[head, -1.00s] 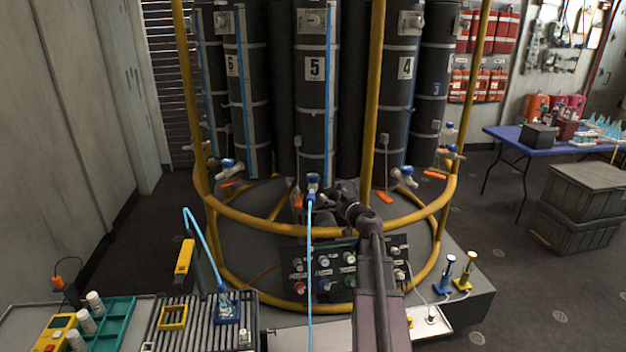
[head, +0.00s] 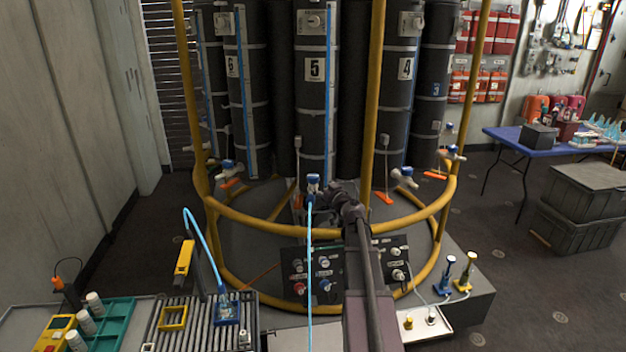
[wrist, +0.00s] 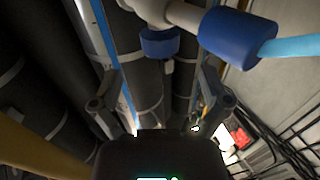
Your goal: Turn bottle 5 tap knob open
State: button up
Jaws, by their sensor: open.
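Bottle 5 (head: 315,110) is the tall black cylinder at centre, with a white "5" label. Its blue-topped tap (head: 313,181) is low on its front, with a light-blue tube (head: 310,260) hanging from it. In the wrist view, a short blue cap (wrist: 160,43), apparently the knob, sits under the pale tap body (wrist: 172,13). A larger blue sleeve (wrist: 236,38) holds the tube to its right. My gripper (wrist: 158,92) is open and empty, its fingers spread below the cap in the picture and apparently apart from it. In the head view it is partly hidden beside the tap.
A yellow tubular frame (head: 275,230) rings the bottles, with an upright (head: 373,100) right of bottle 5. A knobbed control panel (head: 312,275) stands below the tap. A ribbed bench (head: 195,325) is at lower left. Open floor lies to the right.

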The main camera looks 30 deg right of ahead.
aim_at(316, 180)
jog(key=shift+w+d, duration=0.15)
jog(key=shift+w, duration=3.05)
jog(key=c, duration=1.2)
